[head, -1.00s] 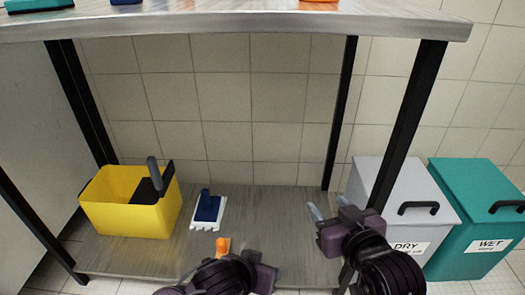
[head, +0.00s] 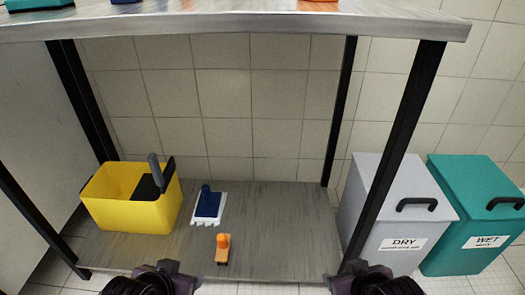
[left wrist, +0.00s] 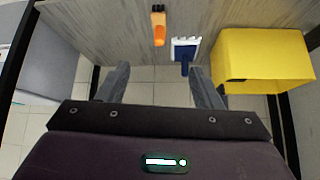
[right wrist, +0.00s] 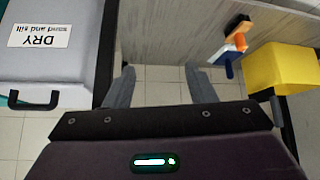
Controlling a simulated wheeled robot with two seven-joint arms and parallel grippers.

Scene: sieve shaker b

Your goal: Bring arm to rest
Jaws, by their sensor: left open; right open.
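My left gripper (head: 168,272) shows at the bottom edge of the head view, in front of the lower shelf. Its two fingers stand apart and empty in the left wrist view (left wrist: 158,88). My right gripper (head: 362,274) is at the bottom edge further right, in front of the shelf's right post. Its fingers are also spread and empty in the right wrist view (right wrist: 160,88). Neither gripper touches any object. Both arms are mostly out of the head view.
A yellow bucket (head: 120,208), a blue-and-white brush (head: 208,206) and an orange-handled tool (head: 222,250) rest on the lower shelf (head: 285,230). A grey DRY bin (head: 385,190) and teal WET bin (head: 470,185) stand right of it. The worktop (head: 235,22) overhangs the shelf.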

